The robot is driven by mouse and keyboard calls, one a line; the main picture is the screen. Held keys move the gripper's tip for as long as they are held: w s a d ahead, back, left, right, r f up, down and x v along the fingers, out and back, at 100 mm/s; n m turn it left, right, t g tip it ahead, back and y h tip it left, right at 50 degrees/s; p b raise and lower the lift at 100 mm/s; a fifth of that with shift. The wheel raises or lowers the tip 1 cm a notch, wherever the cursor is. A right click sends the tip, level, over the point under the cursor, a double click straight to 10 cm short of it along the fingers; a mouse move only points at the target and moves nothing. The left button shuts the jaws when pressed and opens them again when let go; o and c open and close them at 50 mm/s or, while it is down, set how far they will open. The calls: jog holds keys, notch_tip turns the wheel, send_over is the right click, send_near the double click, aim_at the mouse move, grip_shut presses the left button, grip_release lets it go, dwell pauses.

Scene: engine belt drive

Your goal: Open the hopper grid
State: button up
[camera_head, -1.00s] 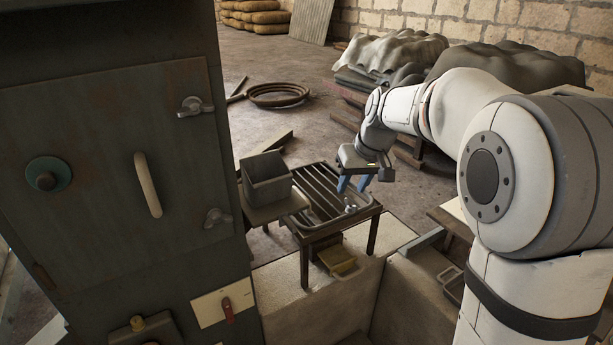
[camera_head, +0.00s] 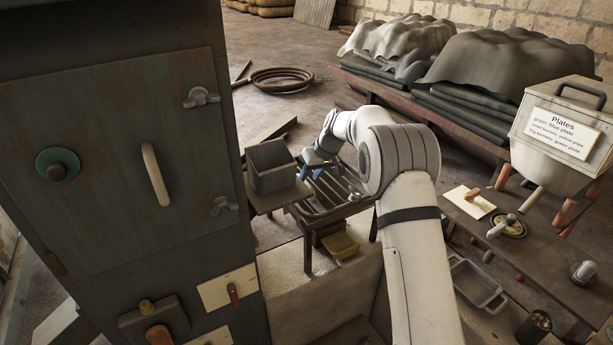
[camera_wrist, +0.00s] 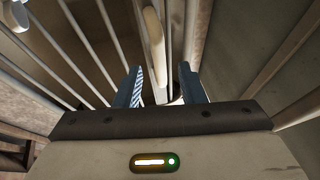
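The hopper grid (camera_head: 328,192) is a set of dark parallel bars in a frame on a low stand, in the middle of the head view. My arm hides part of its right side. My gripper (camera_head: 312,172) is over the far left part of the grid, beside a grey bin. In the wrist view the grid bars (camera_wrist: 85,48) run close below the gripper. The two blue fingers of my gripper (camera_wrist: 162,90) are apart. A pale rounded bar like a handle (camera_wrist: 154,42) lies ahead, between the line of the fingers; I cannot tell whether they touch it.
The grey bin (camera_head: 270,167) stands directly left of the grid. A dark cabinet (camera_head: 110,120) fills the left. A low table (camera_head: 480,232) with a plate and tools stands right, with a labelled white container (camera_head: 565,135). Open floor lies behind.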

jog(key=shift+x, duration=1)
jog(key=shift+c, duration=0.3)
jog(key=c, duration=0.7)
grip_shut()
jog(key=shift+a, duration=0.1)
